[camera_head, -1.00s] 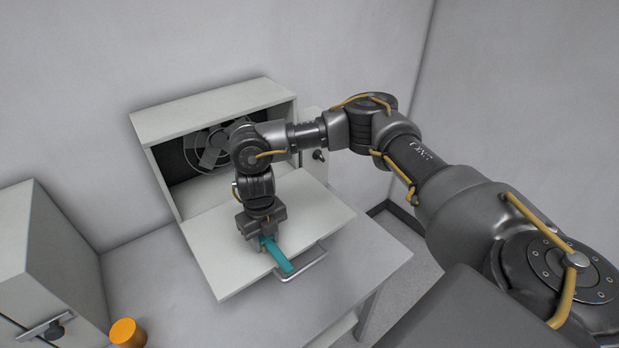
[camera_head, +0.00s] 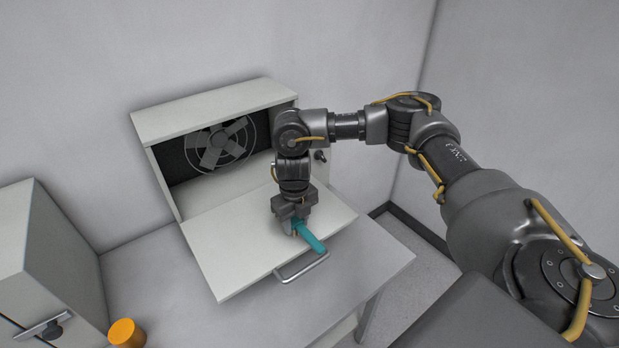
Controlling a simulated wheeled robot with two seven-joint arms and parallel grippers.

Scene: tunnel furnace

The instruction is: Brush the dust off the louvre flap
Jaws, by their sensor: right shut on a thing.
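The furnace's flap (camera_head: 235,247) is folded down as a flat, light grey panel with a metal bar handle (camera_head: 302,268) along its front edge. No dust can be made out on it. My right gripper (camera_head: 294,228) points down over the right part of the flap. It is shut on a teal brush (camera_head: 311,238), whose handle sticks out toward the front right. The brush's bristles are hidden under the gripper, so I cannot tell whether they touch the panel. My left gripper is not in view.
The open furnace housing (camera_head: 215,108) stands behind the flap, with a fan (camera_head: 222,146) inside. A grey cabinet (camera_head: 45,255) and an orange cylinder (camera_head: 127,333) are at the left. The table (camera_head: 150,268) is bare between them and the flap. Walls close off the back and right.

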